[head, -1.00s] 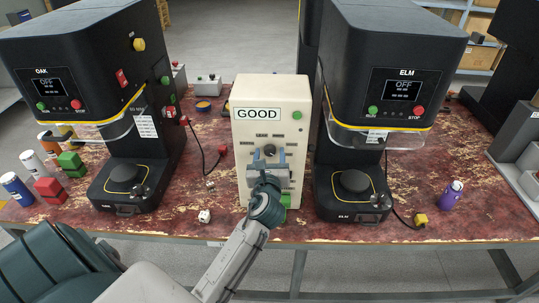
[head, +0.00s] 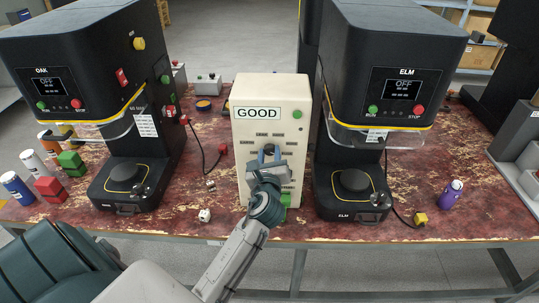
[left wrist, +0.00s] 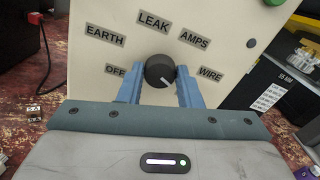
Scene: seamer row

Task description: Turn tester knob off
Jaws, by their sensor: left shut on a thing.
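The tester (head: 243,172) is a cream box with a GOOD sign, standing upright between the two black machines. Its round black knob (left wrist: 159,70) shows in the left wrist view, ringed by the labels OFF, EARTH, LEAK, AMPS and WIRE. A short pale mark on the knob slants toward the lower right; which label the knob is set to I cannot tell. My left gripper (head: 269,157) is at the tester's front, its blue fingers shut on the knob from both sides, as the left wrist view (left wrist: 160,82) also shows. My right gripper is not in view.
The OAK machine (head: 100,75) stands to the left and the ELM machine (head: 385,65) close to the right. A white die (head: 204,215) lies left of my left arm.

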